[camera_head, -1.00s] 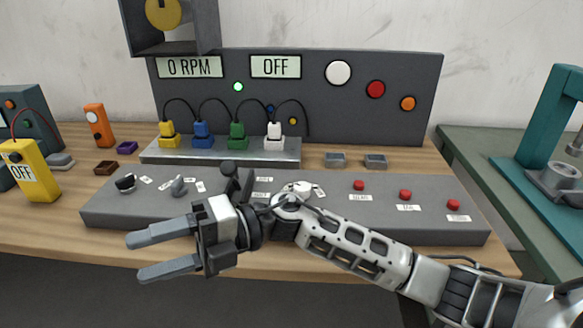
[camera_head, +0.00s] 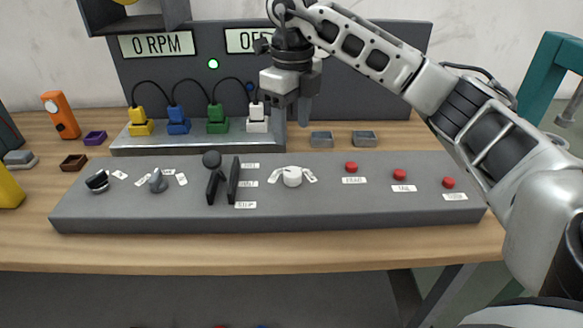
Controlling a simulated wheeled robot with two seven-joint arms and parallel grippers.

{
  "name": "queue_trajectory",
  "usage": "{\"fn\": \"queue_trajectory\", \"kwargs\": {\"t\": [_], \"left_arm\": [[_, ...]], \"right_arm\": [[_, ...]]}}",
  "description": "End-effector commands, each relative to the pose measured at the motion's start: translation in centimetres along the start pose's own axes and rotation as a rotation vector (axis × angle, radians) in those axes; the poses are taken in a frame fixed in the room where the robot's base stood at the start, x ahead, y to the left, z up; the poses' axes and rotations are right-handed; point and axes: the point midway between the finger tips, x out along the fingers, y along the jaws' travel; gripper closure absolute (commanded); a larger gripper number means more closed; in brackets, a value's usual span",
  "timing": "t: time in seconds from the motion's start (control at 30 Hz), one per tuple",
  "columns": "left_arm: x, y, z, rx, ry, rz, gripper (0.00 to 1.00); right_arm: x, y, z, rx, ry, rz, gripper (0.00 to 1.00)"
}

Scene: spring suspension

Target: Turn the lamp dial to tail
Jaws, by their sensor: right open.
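A white dial (camera_head: 292,177) sits on the sloped grey control panel (camera_head: 350,212), with small labels either side too small to read. I cannot tell from lettering which one is the lamp dial. My right gripper (camera_head: 291,116) points down, open and empty. In the picture it is just above the white dial, apart from it. My left gripper is not in view.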

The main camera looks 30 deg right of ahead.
Motion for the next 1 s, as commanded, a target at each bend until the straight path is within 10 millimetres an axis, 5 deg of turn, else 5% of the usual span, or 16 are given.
{"fn": "queue_trajectory", "kwargs": {"t": [0.3, 0.5, 0.93, 1.0], "left_arm": [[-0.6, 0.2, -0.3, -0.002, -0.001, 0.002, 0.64], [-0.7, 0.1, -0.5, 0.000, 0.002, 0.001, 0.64], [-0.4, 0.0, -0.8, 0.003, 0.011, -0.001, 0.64], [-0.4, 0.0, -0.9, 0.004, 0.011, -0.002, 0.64]], "right_arm": [[6.8, 0.1, 0.0, -0.001, 0.002, 0.003, 0.45], [9.5, 0.1, 0.0, -0.001, -0.001, 0.003, 0.45], [10.6, 0.1, 0.1, -0.002, -0.003, 0.002, 0.45], [10.6, 0.1, 0.1, -0.002, -0.003, 0.002, 0.61]]}}
